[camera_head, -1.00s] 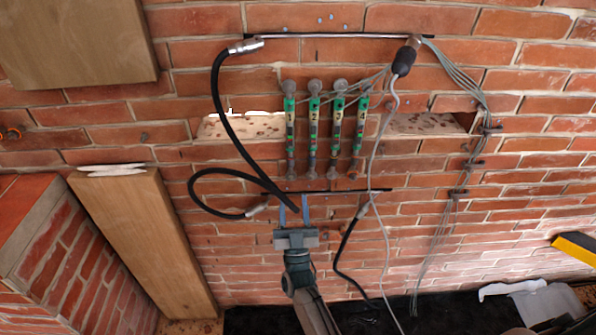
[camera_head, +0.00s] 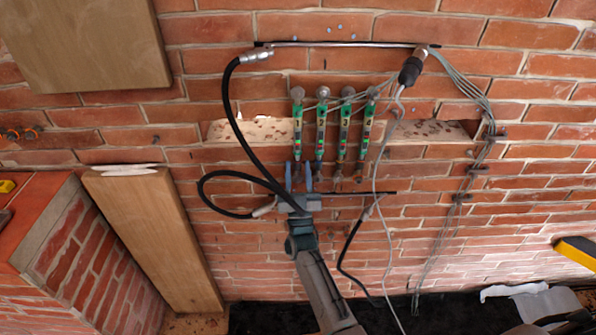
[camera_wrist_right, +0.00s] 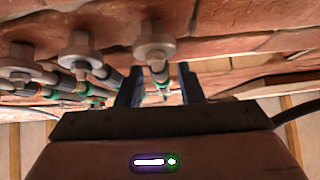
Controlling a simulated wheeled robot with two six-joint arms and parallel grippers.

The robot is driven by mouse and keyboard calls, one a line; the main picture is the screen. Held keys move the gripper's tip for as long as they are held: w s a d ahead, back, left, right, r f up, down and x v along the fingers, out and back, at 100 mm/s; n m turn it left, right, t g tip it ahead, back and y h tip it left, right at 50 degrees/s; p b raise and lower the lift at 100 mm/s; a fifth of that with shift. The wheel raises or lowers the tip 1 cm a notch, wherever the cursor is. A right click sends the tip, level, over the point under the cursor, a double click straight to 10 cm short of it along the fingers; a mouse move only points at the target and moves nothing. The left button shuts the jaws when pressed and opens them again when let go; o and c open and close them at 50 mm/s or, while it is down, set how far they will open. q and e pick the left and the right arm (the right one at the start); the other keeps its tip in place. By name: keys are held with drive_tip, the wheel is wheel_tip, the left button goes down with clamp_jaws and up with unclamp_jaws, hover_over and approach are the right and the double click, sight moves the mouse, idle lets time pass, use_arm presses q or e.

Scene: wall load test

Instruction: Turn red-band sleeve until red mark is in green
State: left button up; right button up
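Several slim green rods with coloured bands and grey end knobs hang side by side on the brick wall. The leftmost rod (camera_head: 298,130) is above my right gripper (camera_head: 299,178). The second rod (camera_head: 321,130), third rod (camera_head: 344,130) and fourth rod (camera_head: 367,130) hang to its right. The bands are too small to tell which sleeve has the red band, or where its mark stands. My right gripper is open, its two fingers either side of the leftmost rod's lower end. The right wrist view shows that rod's end knob (camera_wrist_right: 154,46) between and above the fingers (camera_wrist_right: 160,88). My left gripper is out of view.
A black hose (camera_head: 232,110) loops left of the rods and passes close to my right gripper. A grey cable (camera_head: 381,160) hangs to their right. A wooden plank (camera_head: 155,235) leans at the left, and a brick block (camera_head: 85,245) stands beside it.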

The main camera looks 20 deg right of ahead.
clamp_jaws()
drive_tip(key=shift+d+n+t+y+b, duration=0.2)
drive_tip(key=shift+n+y, duration=0.35)
drive_tip(key=shift+y, duration=0.75)
drive_tip(key=shift+d+n+t+y+b, duration=0.15)
drive_tip(key=shift+n+y, duration=0.4)
drive_tip(key=shift+y, duration=0.75)
drive_tip(key=n+y, duration=0.2)
drive_tip(key=y, duration=0.2)
drive_tip(key=shift+y+b, duration=0.3)
drive_tip(key=shift+b, duration=0.05)
drive_tip(key=shift+n+y, duration=0.3)
drive_tip(key=shift+y, duration=0.2)
drive_tip(key=shift+o, duration=1.1)
unclamp_jaws()
drive_tip(key=shift+a+r, duration=0.1)
